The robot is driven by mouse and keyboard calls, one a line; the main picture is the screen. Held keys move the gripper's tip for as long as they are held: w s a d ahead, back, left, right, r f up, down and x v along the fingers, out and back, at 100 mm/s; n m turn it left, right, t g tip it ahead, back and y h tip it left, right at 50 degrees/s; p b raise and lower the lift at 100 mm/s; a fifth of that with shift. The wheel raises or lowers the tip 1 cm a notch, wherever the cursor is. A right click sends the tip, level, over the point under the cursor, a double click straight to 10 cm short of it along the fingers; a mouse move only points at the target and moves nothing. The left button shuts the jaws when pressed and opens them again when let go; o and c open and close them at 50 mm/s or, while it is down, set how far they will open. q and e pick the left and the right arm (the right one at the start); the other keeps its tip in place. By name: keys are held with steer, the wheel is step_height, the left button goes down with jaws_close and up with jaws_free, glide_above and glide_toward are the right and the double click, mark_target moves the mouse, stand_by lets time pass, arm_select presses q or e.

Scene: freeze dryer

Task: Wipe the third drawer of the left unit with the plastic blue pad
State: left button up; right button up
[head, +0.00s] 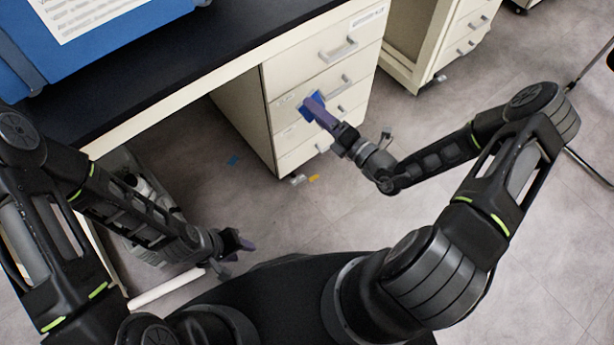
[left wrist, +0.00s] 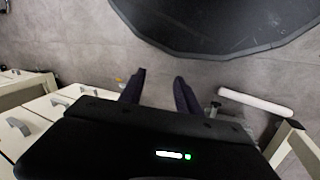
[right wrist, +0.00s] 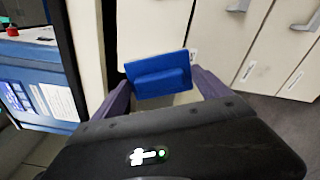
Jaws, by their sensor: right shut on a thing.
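The blue pad (head: 307,107) is held between the purple fingertips of my right gripper (head: 318,105), in front of the left drawer unit (head: 240,115). In the head view the pad overlaps the left part of the third drawer (head: 292,137), around its upper edge. I cannot tell whether it touches the front. In the right wrist view the pad (right wrist: 160,72) shows its flat plate and raised block between the fingers, near the light drawer fronts. My left gripper (head: 240,241) is empty and low; in the left wrist view its fingers (left wrist: 160,88) are apart.
The black desk top (head: 215,45) carries a blue machine (head: 75,45) at upper left. A second drawer unit (head: 440,40) stands further right. Small blue and yellow bits lie on the floor. Floor to the right is mostly clear.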

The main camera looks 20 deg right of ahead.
mark_target(285, 139)
arm_select(q)
step_height(285, 139, down, 15)
steer(key=w+b, duration=0.1)
steer(key=b, duration=1.1)
steer(key=shift+a, duration=0.4)
arm_select(e)
step_height(285, 139, down, 26)
steer(key=w+a+m+h, duration=0.1)
steer(key=a+m, duration=0.1)
steer(key=m, duration=0.3)
steer(key=shift+w+a, duration=0.2)
steer(key=shift+a, duration=0.2)
arm_select(q)
steer(key=shift+f, duration=0.1)
arm_select(e)
steer(key=shift+f, duration=0.1)
arm_select(q)
steer(key=shift+f, duration=0.1)
arm_select(e)
steer(key=shift+w, duration=0.15)
arm_select(q)
steer(key=shift+w+f+b, duration=0.2)
steer(key=shift+f+b, duration=0.85)
steer(key=shift+b, duration=0.1)
arm_select(e)
steer(key=x, duration=0.5)
steer(key=shift+w+a, duration=0.1)
steer(key=shift+w, duration=0.25)
